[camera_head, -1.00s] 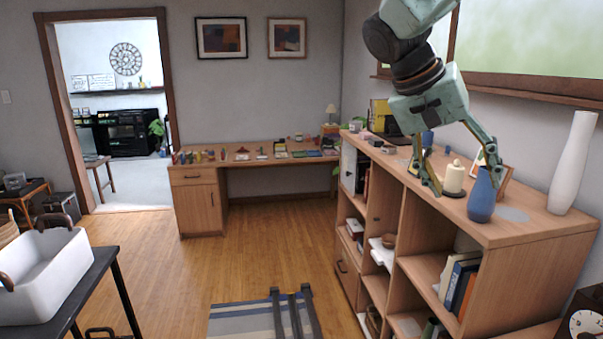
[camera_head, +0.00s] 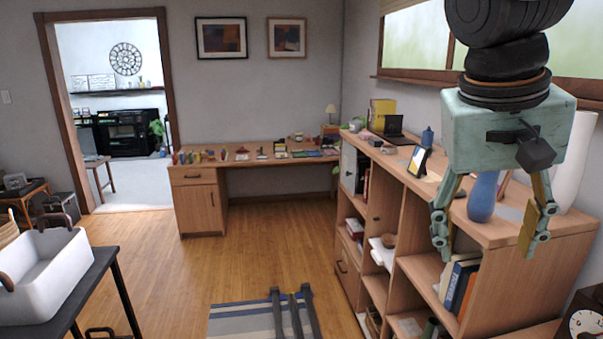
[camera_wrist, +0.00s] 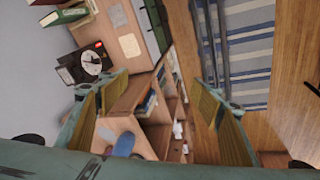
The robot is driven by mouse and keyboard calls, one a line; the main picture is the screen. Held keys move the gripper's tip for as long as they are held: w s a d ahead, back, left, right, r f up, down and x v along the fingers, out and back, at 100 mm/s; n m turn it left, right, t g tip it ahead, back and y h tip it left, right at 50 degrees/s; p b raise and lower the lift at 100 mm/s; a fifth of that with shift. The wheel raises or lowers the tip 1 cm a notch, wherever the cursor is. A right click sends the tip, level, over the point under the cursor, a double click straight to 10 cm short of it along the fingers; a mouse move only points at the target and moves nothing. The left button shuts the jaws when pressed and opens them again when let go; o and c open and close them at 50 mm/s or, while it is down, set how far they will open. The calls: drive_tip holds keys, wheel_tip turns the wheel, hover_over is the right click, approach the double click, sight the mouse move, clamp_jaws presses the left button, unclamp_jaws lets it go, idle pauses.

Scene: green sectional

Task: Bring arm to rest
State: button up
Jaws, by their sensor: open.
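My gripper (camera_head: 487,238) is open and hangs fingers-down in front of the wooden shelf unit (camera_head: 420,221) in the head view. Nothing is between its fingers. A blue vase (camera_head: 482,197) stands on the shelf top behind the gripper, seen between the fingers. In the wrist view both fingers show spread apart, with the open gap (camera_wrist: 160,100) over the shelf unit and the blue vase (camera_wrist: 125,144) at the lower left. A tall white vase (camera_head: 578,150) is partly hidden behind my gripper.
A framed picture (camera_head: 418,161), a laptop (camera_head: 392,128) and small items stand on the shelf top. A dark table (camera_head: 85,285) with a white basket (camera_head: 45,270) is at the left. A striped rug (camera_head: 245,320) lies on the floor. The middle floor (camera_head: 270,255) is clear.

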drive_tip(key=s+a+f+n+t+y, duration=0.1)
drive_tip(key=s+a+f, duration=0.2)
drive_tip(key=s, duration=0.4)
drive_tip(key=s+a+f+n+y, duration=0.2)
drive_tip(key=s+a+f, duration=0.1)
drive_tip(key=s, duration=0.5)
drive_tip(key=shift+a+t, duration=0.4)
drive_tip(key=shift+a, duration=0.1)
drive_tip(key=shift+o, duration=0.2)
